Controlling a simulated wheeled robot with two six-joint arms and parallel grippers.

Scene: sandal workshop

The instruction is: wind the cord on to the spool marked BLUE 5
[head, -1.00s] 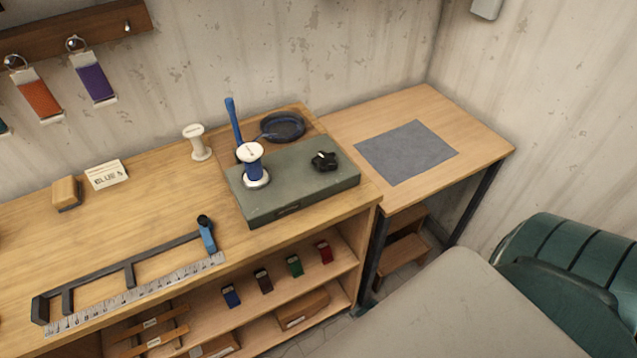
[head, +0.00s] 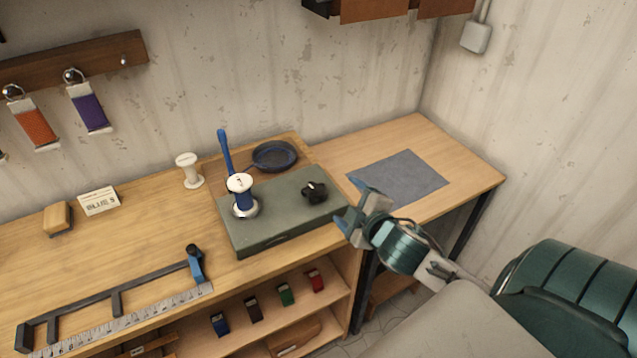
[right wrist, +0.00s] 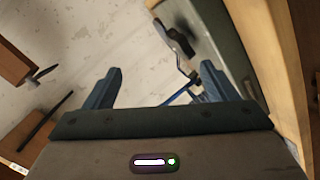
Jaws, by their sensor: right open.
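A white spool with blue cord (head: 242,198) stands upright on a grey-green winder box (head: 275,235). A black knob (head: 315,191) sits on the box to its right, and a blue lever (head: 224,152) leans up behind the spool. A dark blue dish (head: 275,155) lies behind the box. A card (head: 99,201) reads BLUE and a digit that is hard to read. My right gripper (head: 350,204) is open and empty, just right of the box and apart from the knob. The right wrist view shows its two spread fingers (right wrist: 160,80). My left gripper is out of view.
A bare white spool (head: 188,170) stands left of the box. A ruler frame with a blue slider (head: 196,268) lies at the bench front. A grey mat (head: 405,180) lies on the side table, otherwise clear. Coloured tags hang on a wall rack (head: 70,62).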

